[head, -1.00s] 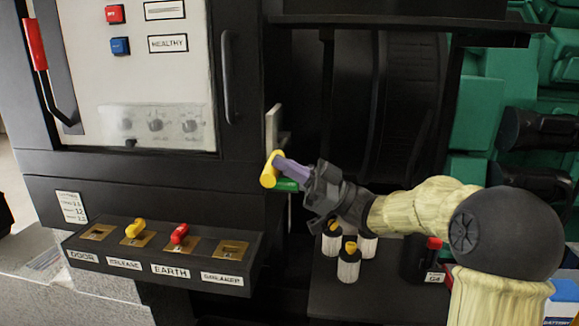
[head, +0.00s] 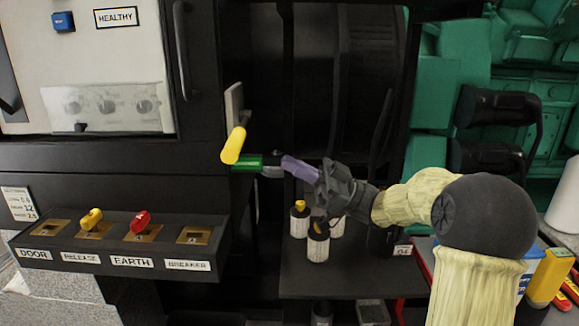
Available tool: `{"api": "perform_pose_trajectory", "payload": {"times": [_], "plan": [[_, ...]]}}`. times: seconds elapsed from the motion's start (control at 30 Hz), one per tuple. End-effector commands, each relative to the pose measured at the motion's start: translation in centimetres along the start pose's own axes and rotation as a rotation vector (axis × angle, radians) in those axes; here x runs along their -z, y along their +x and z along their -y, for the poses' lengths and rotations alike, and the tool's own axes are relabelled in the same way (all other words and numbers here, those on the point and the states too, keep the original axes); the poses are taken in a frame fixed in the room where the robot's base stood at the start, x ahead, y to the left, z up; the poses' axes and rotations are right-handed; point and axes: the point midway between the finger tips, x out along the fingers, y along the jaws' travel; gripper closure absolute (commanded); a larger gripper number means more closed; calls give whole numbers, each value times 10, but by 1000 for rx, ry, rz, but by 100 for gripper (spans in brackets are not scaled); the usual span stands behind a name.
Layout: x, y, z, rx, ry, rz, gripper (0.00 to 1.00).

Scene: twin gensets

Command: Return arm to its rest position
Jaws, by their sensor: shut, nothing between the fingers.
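My gripper (head: 287,167) is in the middle of the head view, at the end of my arm, which reaches in from the right. Its purple fingers are shut and point left. Their tips are near a green bar (head: 246,162) and a yellow cylindrical handle (head: 233,146) on the side of the dark cabinet. The fingertips stand apart from the yellow handle. I cannot tell whether they touch the grey end of the green bar.
A key panel (head: 120,243) with yellow and red keys juts out at lower left. Green machinery (head: 510,85) is at the back right. The cabinet front (head: 80,155) fills the left.

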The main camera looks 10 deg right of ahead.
Motion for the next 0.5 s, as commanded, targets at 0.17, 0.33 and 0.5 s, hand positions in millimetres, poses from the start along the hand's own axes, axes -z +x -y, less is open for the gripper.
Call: {"api": "perform_pose_trajectory", "payload": {"times": [0.17, 0.33, 0.5], "plan": [[0, 1, -1, -4, -2, 1, 100], [-13, 8, -13, -101, -27, 40, 100], [-44, 11, -43, -351, -79, 160, 100]]}}
